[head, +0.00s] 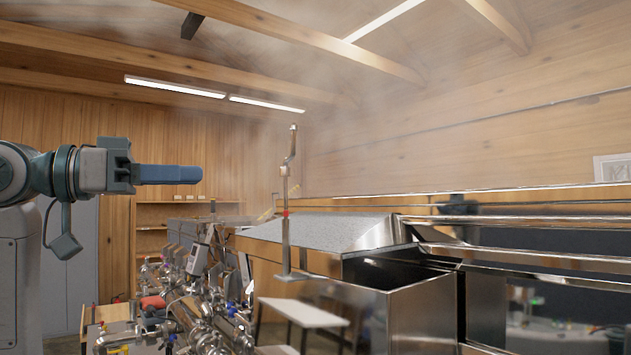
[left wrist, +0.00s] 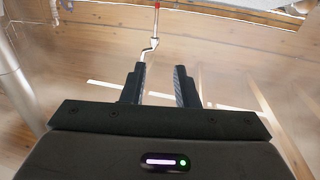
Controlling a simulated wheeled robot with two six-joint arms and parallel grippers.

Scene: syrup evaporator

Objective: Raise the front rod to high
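The front rod (head: 286,240) is a thin upright metal rod with a red band partway up and a bent crank-like top. It stands on a small plate beside the steel evaporator pan in the head view. In the left wrist view the rod (left wrist: 154,26) comes in from the top edge, its bent end pointing toward the gap between the fingers. My left gripper (head: 200,174) is left of the rod's upper part, pointing right, with clear space between. In the wrist view my left gripper (left wrist: 159,75) has its fingers apart with nothing between them. My right gripper is out of view.
The steel evaporator (head: 385,290) with an open box and rails fills the right. Pipes and valves (head: 200,310) crowd below my left arm. A white table (head: 304,312) shows low behind the rod. The air between gripper and rod looks free, with light steam.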

